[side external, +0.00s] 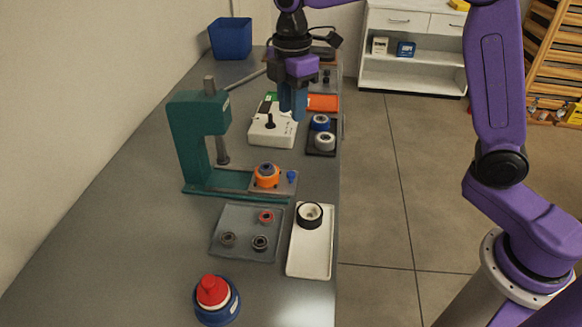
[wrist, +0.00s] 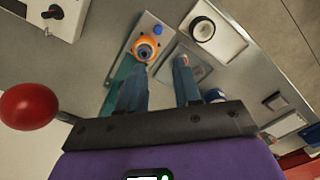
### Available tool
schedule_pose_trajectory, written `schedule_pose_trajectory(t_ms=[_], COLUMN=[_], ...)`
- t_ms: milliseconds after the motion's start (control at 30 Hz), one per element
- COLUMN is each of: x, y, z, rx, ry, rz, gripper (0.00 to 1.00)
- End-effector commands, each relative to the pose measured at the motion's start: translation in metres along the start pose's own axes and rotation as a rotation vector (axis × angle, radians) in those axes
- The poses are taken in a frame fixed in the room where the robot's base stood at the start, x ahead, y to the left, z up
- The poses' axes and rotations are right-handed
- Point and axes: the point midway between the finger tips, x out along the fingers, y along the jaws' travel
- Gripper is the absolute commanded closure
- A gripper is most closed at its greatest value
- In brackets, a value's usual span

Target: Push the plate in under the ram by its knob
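The plate (side external: 286,186) is a flat grey slab at the right end of the base of the green press (side external: 195,135). It carries an orange ring-shaped part with a blue centre (side external: 267,176) and a small blue knob (side external: 291,176). The ram (side external: 222,150) hangs to the left of the orange part, so the plate sits out from under it. In the wrist view the plate (wrist: 151,27), orange part (wrist: 145,48) and knob (wrist: 157,29) show beyond the fingers. My gripper (side external: 292,105) is above the table behind the plate, apart from the knob. Its blue fingers (wrist: 158,75) are spread and empty.
A white box with a black stick (side external: 272,130) stands below my gripper. A dark tray (side external: 321,139) holds round parts. A grey tray (side external: 240,240) and white tray (side external: 308,255) lie in front of the plate. A red ball (wrist: 28,107) is close in the wrist view.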

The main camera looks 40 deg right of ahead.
Motion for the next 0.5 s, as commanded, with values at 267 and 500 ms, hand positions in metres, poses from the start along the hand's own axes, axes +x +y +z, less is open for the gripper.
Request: schedule_pose_trajectory(t_ms=[267,500], x=[0.017,0.059], y=[0.004,0.003], z=[0.001,0.001], rx=[-0.009,-0.007], ry=[-0.002,-0.003], rz=[-0.004,-0.005], gripper=[0.67,0.67])
